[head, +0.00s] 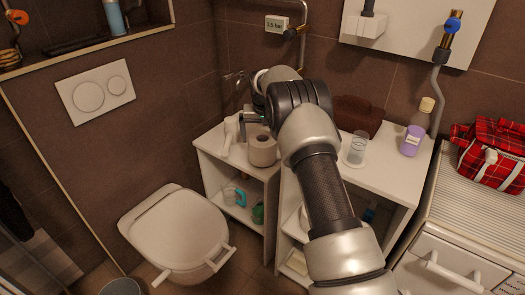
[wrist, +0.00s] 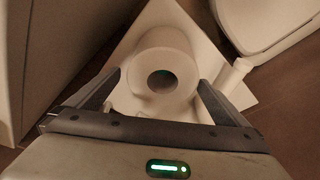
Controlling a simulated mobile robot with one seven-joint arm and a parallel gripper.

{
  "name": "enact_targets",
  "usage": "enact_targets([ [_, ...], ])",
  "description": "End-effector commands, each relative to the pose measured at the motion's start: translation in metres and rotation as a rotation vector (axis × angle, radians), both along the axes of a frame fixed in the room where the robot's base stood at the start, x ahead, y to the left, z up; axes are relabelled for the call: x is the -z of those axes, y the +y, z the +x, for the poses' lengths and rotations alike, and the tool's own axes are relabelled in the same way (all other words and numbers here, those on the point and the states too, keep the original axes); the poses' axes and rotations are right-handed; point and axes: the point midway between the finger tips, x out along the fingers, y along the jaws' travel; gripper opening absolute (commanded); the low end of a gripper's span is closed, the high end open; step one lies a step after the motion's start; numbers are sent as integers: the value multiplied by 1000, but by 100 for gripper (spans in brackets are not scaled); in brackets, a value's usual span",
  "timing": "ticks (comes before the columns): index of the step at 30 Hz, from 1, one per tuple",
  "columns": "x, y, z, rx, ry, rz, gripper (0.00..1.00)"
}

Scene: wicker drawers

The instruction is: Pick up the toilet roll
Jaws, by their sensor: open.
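The toilet roll (head: 262,150) is beige-white and stands upright on the white shelf unit, near its front edge. In the wrist view the roll (wrist: 160,75) shows from above with its dark core hole. My gripper (wrist: 158,90) is open. Its two fingers point toward the roll, one on each side of its near part, and no contact is clear. In the head view my gripper (head: 250,117) is at the roll's far upper left, partly hidden by my arm.
A white bottle-like item (wrist: 238,72) stands close to the roll's right in the wrist view. A clear glass (head: 356,148), a purple bottle (head: 411,140) and a brown basket (head: 358,115) stand on the right-hand top. The toilet (head: 175,230) is at left.

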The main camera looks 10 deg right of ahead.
Motion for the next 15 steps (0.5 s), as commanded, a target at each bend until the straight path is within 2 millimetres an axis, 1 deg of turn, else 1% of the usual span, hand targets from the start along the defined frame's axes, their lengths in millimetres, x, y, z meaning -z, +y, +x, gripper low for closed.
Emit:
enact_targets([
  [4, 16, 1, 2, 0, 1, 0, 100],
  [9, 42, 2, 7, 0, 1, 0, 100],
  [12, 50, 1, 10, 0, -1, 1, 100],
  [15, 50, 1, 11, 0, -1, 1, 100],
])
